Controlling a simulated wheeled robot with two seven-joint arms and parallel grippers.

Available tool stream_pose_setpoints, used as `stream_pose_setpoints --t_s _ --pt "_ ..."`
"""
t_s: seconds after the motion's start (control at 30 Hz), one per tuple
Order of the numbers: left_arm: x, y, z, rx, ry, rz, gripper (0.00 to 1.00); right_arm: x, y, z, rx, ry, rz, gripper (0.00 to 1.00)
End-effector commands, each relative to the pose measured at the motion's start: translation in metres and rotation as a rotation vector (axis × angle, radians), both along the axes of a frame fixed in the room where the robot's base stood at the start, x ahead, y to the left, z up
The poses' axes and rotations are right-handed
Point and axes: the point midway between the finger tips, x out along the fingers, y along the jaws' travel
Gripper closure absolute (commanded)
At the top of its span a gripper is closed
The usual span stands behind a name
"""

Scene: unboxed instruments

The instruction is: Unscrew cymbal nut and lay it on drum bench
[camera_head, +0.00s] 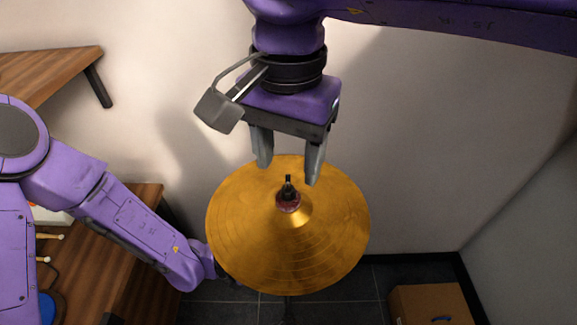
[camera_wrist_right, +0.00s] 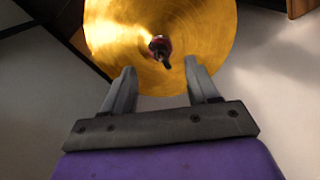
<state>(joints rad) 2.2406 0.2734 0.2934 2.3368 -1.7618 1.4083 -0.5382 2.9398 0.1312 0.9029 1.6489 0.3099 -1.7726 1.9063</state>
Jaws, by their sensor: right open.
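A gold cymbal (camera_head: 240,235) is held at the centre of the head view, and it fills the top of the wrist view (camera_wrist_right: 110,35). The dark cymbal nut (camera_head: 288,184) sits upright on the post at its middle, above a reddish washer (camera_head: 289,204). The nut also shows in the wrist view (camera_wrist_right: 158,44). My right gripper (camera_head: 288,174) is open and empty, pointing down, with its fingers at the nut's far side; they do not touch it. My left arm reaches to the cymbal's left edge, where its gripper is mostly hidden behind the cymbal.
A wooden bench (camera_head: 146,197) at the left, partly covered by my left arm, carries drumsticks (camera_head: 50,237) and a blue item (camera_head: 50,307). A wooden shelf (camera_head: 45,70) is on the wall at upper left. A brown box (camera_head: 430,305) stands on the tiled floor at lower right.

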Motion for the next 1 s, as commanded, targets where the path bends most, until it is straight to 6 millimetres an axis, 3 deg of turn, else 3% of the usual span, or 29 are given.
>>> stream_pose_setpoints --t_s 0.3,0.7,1.0 --pt "0.001 0.000 0.002 -0.006 -0.002 0.003 1.00 0.000 0.000 0.031 -0.002 0.000 -0.327 0.30" --pt "0.001 0.000 0.003 -0.007 -0.002 0.003 1.00 0.000 0.000 -0.033 -0.002 0.004 -0.342 0.30" --pt "0.001 0.000 0.003 -0.007 -0.002 0.003 1.00 0.000 0.000 -0.046 0.000 0.000 -0.340 0.30"
